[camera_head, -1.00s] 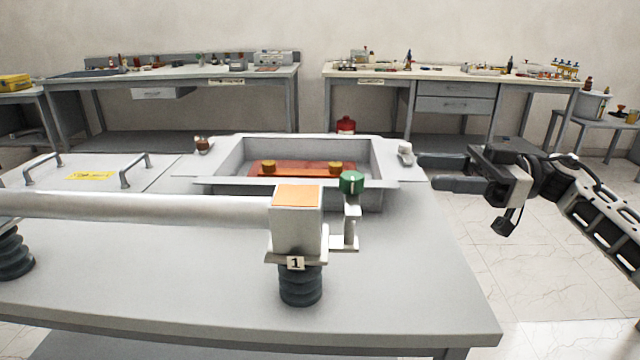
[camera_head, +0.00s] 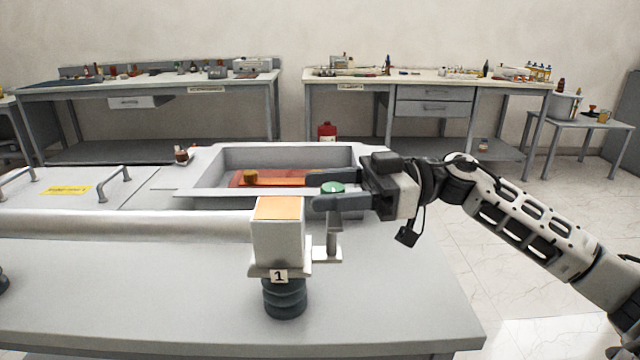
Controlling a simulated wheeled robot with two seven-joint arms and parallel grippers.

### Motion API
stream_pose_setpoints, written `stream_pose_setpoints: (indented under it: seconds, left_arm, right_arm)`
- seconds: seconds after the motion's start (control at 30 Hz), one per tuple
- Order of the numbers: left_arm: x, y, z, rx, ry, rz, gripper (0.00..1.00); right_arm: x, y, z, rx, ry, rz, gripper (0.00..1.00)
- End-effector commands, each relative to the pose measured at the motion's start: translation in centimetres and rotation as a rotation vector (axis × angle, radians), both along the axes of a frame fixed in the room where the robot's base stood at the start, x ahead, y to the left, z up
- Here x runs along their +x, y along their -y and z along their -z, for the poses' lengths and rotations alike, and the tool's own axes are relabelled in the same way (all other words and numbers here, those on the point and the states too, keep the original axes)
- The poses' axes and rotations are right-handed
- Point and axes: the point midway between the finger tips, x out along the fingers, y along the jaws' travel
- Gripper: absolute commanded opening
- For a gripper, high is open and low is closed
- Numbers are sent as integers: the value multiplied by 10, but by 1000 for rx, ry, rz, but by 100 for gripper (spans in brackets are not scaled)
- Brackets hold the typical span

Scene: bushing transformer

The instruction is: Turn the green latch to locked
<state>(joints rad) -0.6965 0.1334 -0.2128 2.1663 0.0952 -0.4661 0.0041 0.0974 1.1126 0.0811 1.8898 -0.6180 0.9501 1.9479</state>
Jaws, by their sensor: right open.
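The green latch (camera_head: 332,187) is a round green knob on top of a grey post (camera_head: 333,238), beside the block with the orange top (camera_head: 280,208) and the label 1. My right gripper (camera_head: 322,190) comes in from the right at knob height. It is open, with one finger on the far side of the knob and one on the near side. The near finger hides the lower part of the knob, and I cannot tell whether the fingers touch it. The white mark on the knob is mostly hidden. My left gripper is not in view.
A grey tray (camera_head: 208,193) with an orange-red plate (camera_head: 290,178) stands just behind the latch. A long grey pipe (camera_head: 120,224) runs left from the block. Dark ribbed insulators stand under it. The bench top (camera_head: 400,300) at front right is clear.

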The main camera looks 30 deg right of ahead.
Motion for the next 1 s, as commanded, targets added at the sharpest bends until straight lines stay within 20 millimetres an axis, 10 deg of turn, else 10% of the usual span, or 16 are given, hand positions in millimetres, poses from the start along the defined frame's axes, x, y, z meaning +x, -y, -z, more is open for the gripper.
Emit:
stream_pose_setpoints:
  seconds: [0.43, 0.63, 1.0]
  left_arm:
    - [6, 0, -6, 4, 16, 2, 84]
    - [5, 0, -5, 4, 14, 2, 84]
    - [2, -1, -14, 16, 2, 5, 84]
  right_arm:
    - [5, -13, 0, 0, 1, -1, 53]
    - [5, -13, 0, 0, 1, -1, 8]
    - [5, -12, -3, -2, -4, 46, 8]
